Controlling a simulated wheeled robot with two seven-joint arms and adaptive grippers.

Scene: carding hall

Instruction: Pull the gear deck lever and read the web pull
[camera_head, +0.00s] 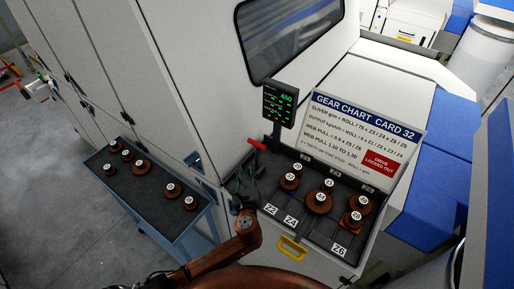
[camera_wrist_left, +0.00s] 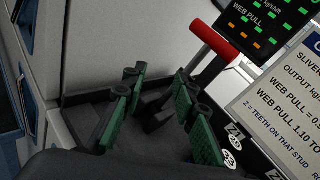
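The gear deck lever (camera_head: 256,144) has a red grip and a dark shaft at the deck's left end; its red grip also shows in the left wrist view (camera_wrist_left: 214,40). My left gripper (camera_head: 246,182) is over the deck's left end, just below the lever in the picture. In the left wrist view its green-padded fingers (camera_wrist_left: 158,108) are apart with no object held, and the red grip lies beyond them. My right gripper is out of view.
The deck (camera_head: 316,232) carries several numbered brown gears. Behind it stands the gear chart (camera_head: 355,130) with a red DRIVE LOCKED OUT label. A yellow handle (camera_head: 292,248) is on its front. A blue cart (camera_head: 150,196) with more gears stands left; grey floor lies beside it.

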